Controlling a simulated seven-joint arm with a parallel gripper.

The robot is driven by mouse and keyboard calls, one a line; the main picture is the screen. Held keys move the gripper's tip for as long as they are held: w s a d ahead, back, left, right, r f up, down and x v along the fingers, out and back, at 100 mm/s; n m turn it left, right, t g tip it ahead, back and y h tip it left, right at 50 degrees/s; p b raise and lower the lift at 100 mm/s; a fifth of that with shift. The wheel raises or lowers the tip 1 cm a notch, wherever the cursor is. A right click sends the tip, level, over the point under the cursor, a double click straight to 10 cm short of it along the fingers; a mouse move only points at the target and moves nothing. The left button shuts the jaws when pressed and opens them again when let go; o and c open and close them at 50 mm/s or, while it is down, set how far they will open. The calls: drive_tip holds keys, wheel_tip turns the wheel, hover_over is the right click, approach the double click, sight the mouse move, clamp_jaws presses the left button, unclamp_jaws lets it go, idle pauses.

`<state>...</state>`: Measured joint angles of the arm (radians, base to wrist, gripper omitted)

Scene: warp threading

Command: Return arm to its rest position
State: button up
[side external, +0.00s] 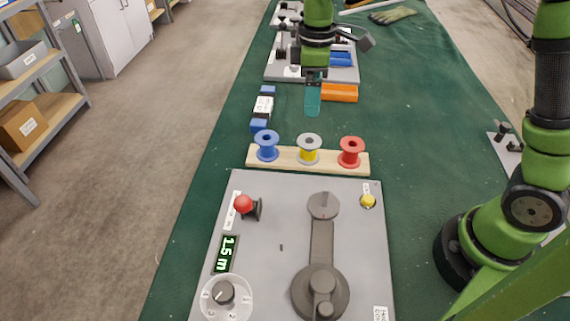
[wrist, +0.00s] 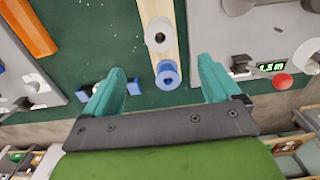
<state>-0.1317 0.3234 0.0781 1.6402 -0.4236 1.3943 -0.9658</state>
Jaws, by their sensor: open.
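My gripper (side external: 312,98) hangs above the green table beyond the spool rack, its fingers pointing down. In the wrist view my gripper (wrist: 160,85) shows its two teal fingers wide apart with nothing held between them. My green arm (side external: 540,150) rises from its base at the right of the side view.
A grey panel (side external: 275,220) lies in front. An orange block (side external: 340,93) lies near the gripper. A glove (side external: 393,15) lies at the back.

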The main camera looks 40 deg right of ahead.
drive_tip(key=s+d+r+m+t+y, duration=0.1)
drive_tip(key=s+d+r+m+t, duration=0.1)
drive_tip(key=s+m, duration=0.4)
drive_tip(key=s+d+r+m+t+y, duration=0.1)
drive_tip(key=s+d+r+m+t, duration=0.1)
drive_tip(key=s+r+m+t, duration=0.2)
drive_tip(key=s+m+t, duration=0.1)
drive_tip(key=s+m, duration=0.2)
drive_tip(key=s, duration=0.4)
drive_tip(key=shift+s+d+r, duration=0.35)
drive_tip(key=shift+s+d, duration=0.05)
